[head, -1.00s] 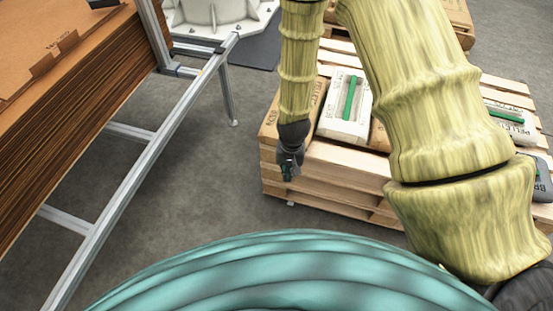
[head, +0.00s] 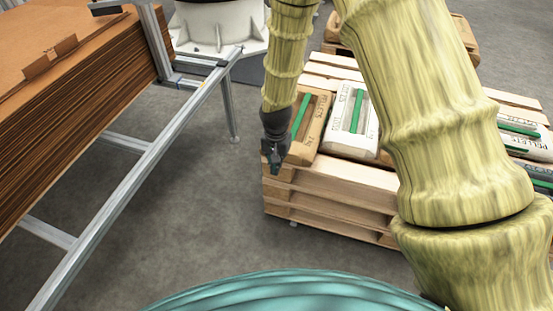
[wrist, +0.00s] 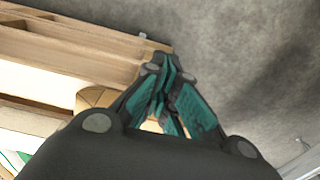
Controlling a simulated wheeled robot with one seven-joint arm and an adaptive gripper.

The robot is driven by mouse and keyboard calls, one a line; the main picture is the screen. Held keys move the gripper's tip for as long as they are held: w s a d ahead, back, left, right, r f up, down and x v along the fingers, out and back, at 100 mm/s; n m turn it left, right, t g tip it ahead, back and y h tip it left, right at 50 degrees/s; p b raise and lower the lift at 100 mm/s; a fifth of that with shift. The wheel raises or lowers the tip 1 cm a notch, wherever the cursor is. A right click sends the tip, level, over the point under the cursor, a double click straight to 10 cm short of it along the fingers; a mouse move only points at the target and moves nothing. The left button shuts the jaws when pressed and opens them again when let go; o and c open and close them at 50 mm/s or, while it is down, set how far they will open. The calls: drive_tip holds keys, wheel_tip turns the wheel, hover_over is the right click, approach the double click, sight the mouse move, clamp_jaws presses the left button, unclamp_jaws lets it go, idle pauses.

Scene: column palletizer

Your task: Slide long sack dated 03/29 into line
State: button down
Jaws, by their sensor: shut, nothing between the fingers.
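A brown sack (head: 314,130) with a green stripe lies at the left end of the wooden pallet (head: 330,185). A white sack (head: 343,135) with a green stripe and dark print lies beside it to the right. More sacks, one marked PELLETS (head: 537,146), lie at the pallet's right side. I cannot read 03/29 on any of them. My gripper (head: 273,166) points down, shut and empty, just left of the brown sack at the pallet's left edge. In the wrist view its fingers (wrist: 166,95) are together. My arm hides the pallet's middle.
A stack of brown cardboard sheets (head: 90,85) stands on a metal frame (head: 150,150) at the left. A white machine base (head: 215,30) is behind. Another pallet (head: 463,35) stands farther back. The grey floor between frame and pallet is clear.

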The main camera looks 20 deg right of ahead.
drive_tip(key=shift+w+d+f+b, duration=0.2)
drive_tip(key=shift+w+d+f, duration=0.2)
drive_tip(key=shift+w+f, duration=0.25)
drive_tip(key=shift+w+d+f+b, duration=0.25)
drive_tip(key=shift+w+d+f, duration=0.15)
drive_tip(key=shift+f, duration=0.3)
drive_tip(key=shift+w+d+f+b, duration=0.2)
drive_tip(key=shift+w+d+f, duration=0.15)
drive_tip(key=shift+w+f, duration=0.3)
drive_tip(key=w+d+p, duration=0.1)
drive_tip(key=w+d, duration=0.1)
drive_tip(key=w, duration=0.1)
drive_tip(key=w+d+p, duration=0.1)
drive_tip(key=w+d, duration=0.1)
drive_tip(key=w, duration=0.1)
drive_tip(key=w+d+p, duration=0.1)
drive_tip(key=w+d, duration=0.1)
drive_tip(key=w, duration=0.1)
drive_tip(key=shift+d, duration=0.1)
